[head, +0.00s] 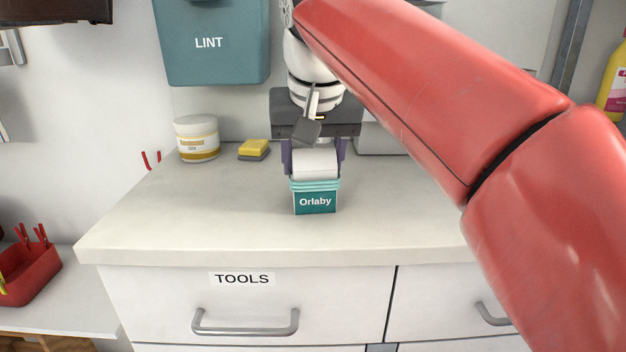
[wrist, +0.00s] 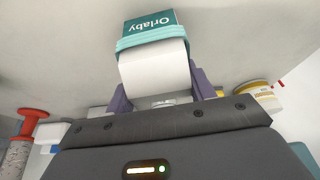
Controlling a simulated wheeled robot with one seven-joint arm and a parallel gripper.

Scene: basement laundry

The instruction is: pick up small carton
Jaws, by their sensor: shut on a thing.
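The small carton (head: 315,202) is white on top and teal below, with teal bands around its middle and the word "Orlaby" on its front. It is upright at the counter's middle; I cannot tell whether its base touches the counter. My gripper (head: 315,168) points down from above and is shut on the carton's upper white part, one finger on each side. In the wrist view the carton (wrist: 152,70) sits between the purple fingers of my gripper (wrist: 160,88), its label upside down.
The pale counter (head: 200,220) has free room left of the carton. A white and yellow tub (head: 197,140) and a yellow sponge (head: 254,149) stand at the back left. A teal lint bin (head: 212,45) hangs on the wall. A drawer marked TOOLS (head: 243,300) is below.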

